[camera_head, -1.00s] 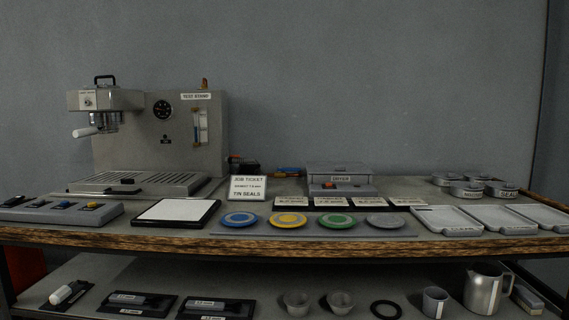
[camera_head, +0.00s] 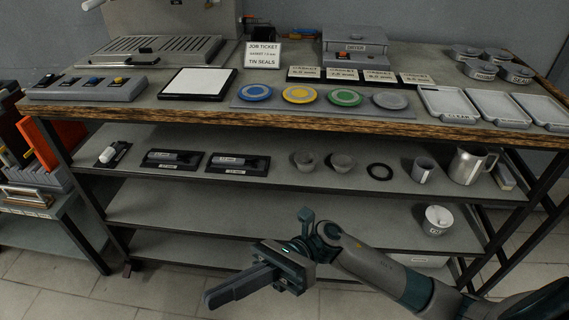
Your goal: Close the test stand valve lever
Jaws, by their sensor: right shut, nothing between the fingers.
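The test stand (camera_head: 180,16) is at the top left of the head view, on the worktop, with its upper part cut off by the frame. Its slatted tray (camera_head: 150,48) shows in front of it. A white lever handle (camera_head: 92,4) is just visible at the top edge; the rest of the lever is out of frame. My right gripper (camera_head: 214,297) is low in front of the shelves, well below and apart from the test stand. It is shut and empty, with its fingers pointing left. My left gripper is not in view.
The worktop's front edge (camera_head: 300,118) lies between my right gripper and the stand. A button panel (camera_head: 90,87), a white pad (camera_head: 198,82) and coloured discs (camera_head: 254,92) line the front. Shelves below hold cups and a metal jug (camera_head: 467,165). An orange bin (camera_head: 55,142) stands left.

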